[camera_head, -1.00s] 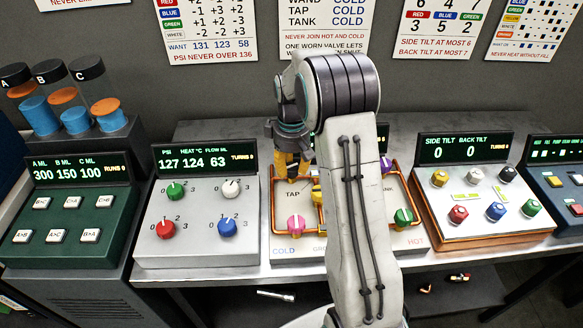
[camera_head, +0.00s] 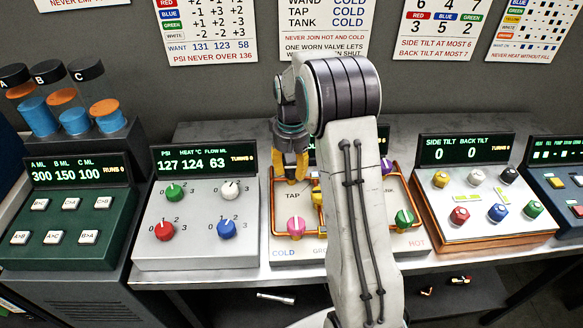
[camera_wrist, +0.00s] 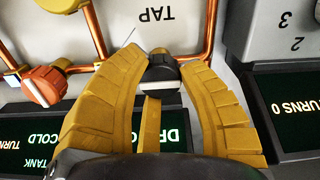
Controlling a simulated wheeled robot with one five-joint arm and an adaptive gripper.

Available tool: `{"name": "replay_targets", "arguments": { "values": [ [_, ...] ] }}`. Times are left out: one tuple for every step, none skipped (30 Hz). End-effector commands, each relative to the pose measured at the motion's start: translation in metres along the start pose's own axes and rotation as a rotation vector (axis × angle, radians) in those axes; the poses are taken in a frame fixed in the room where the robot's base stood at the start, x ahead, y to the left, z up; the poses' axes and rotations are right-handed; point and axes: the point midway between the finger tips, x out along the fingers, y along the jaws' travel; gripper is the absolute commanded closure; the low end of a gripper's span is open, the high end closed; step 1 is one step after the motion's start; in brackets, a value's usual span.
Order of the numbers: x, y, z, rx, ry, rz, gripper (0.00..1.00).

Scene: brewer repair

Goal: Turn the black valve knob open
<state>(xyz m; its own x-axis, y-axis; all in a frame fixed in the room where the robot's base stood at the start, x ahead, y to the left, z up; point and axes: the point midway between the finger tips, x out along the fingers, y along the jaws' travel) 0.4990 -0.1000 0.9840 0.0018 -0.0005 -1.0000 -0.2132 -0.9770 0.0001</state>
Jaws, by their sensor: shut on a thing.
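The black valve knob (camera_wrist: 162,72) sits on a copper pipe below the upside-down TAP label in the wrist view. My gripper (camera_wrist: 163,64) has its two yellow fingers on either side of the knob and is shut on it. In the head view my gripper (camera_head: 291,178) is at the upper left of the white valve panel (camera_head: 280,243), above the TAP label.
A pink knob (camera_head: 296,225) and a green knob (camera_head: 403,218) are on the same panel. In the wrist view an orange knob (camera_wrist: 45,85) is left of my fingers. A grey dial box (camera_head: 150,245) stands to the left and a copper-edged tilt box (camera_head: 425,205) to the right.

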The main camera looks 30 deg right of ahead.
Motion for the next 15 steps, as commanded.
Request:
{"name": "replay_targets", "arguments": {
  "values": [
    [0.0037, 0.0002, 0.0046, 0.003, -0.018, 0.000, 0.96],
    [0.0037, 0.0002, 0.0046, 0.003, -0.018, 0.000, 0.96],
    [0.0037, 0.0002, 0.0046, 0.003, -0.018, 0.000, 0.96],
    [0.0037, 0.0002, 0.0046, 0.003, -0.018, 0.000, 0.96],
    [0.0037, 0.0002, 0.0046, 0.003, -0.018, 0.000, 0.96],
    [0.0037, 0.0002, 0.0046, 0.003, -0.018, 0.000, 0.96],
    [0.0037, 0.0002, 0.0046, 0.003, -0.018, 0.000, 0.96],
    [0.0037, 0.0002, 0.0046, 0.003, -0.018, 0.000, 0.96],
    [0.0036, 0.0002, 0.0046, 0.003, -0.018, 0.000, 0.96],
    [0.0036, 0.0002, 0.0046, 0.003, -0.018, 0.000, 0.60],
    [0.0036, 0.0002, 0.0045, 0.003, -0.018, 0.000, 0.57],
    [0.0034, 0.0002, 0.0042, 0.002, -0.016, 0.000, 0.54],
    [0.0031, 0.0002, 0.0039, 0.002, -0.015, 0.000, 0.51],
    [0.0028, 0.0002, 0.0035, 0.002, -0.014, 0.000, 0.48],
    [0.0024, 0.0001, 0.0031, 0.002, -0.012, 0.000, 0.45]
  ]
}}
